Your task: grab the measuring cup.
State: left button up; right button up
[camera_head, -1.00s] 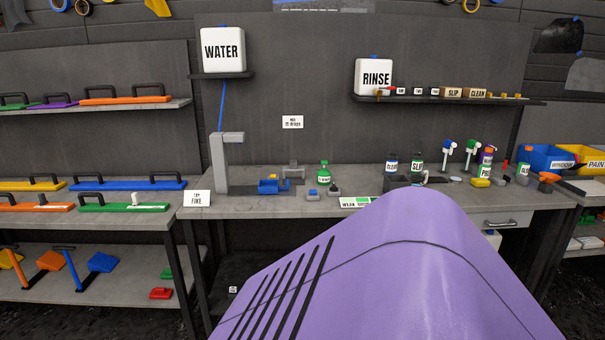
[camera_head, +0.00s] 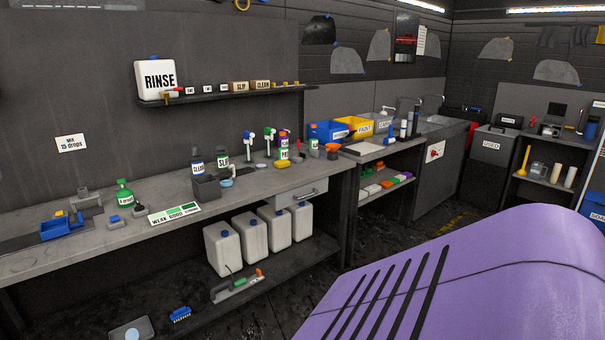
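I cannot make out a measuring cup for sure in the head view. Small items stand on the long grey workbench (camera_head: 110,221). They include a green bottle (camera_head: 124,194), a blue tray-like item (camera_head: 62,226), a dark open box (camera_head: 206,188) and a small pale blue round item (camera_head: 227,183). Two labelled bottles, one marked SLIP (camera_head: 223,163), stand by the dark box. Neither of my grippers shows in this view.
A wall shelf (camera_head: 225,94) holds a white RINSE container (camera_head: 156,79). Several white jugs (camera_head: 252,236) stand on the lower shelf. Blue (camera_head: 326,131) and yellow (camera_head: 355,127) bins sit farther right. Dark floor (camera_head: 415,239) is open between the bench and a grey bin (camera_head: 492,147).

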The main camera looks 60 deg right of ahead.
aim_at(226, 174)
jog(key=z, duration=1.6)
jog(key=i+l, duration=0.25)
jog(key=i, duration=0.25)
jog(key=i+l+z, duration=0.1)
jog(key=i, duration=0.4)
jog(key=l, duration=0.1)
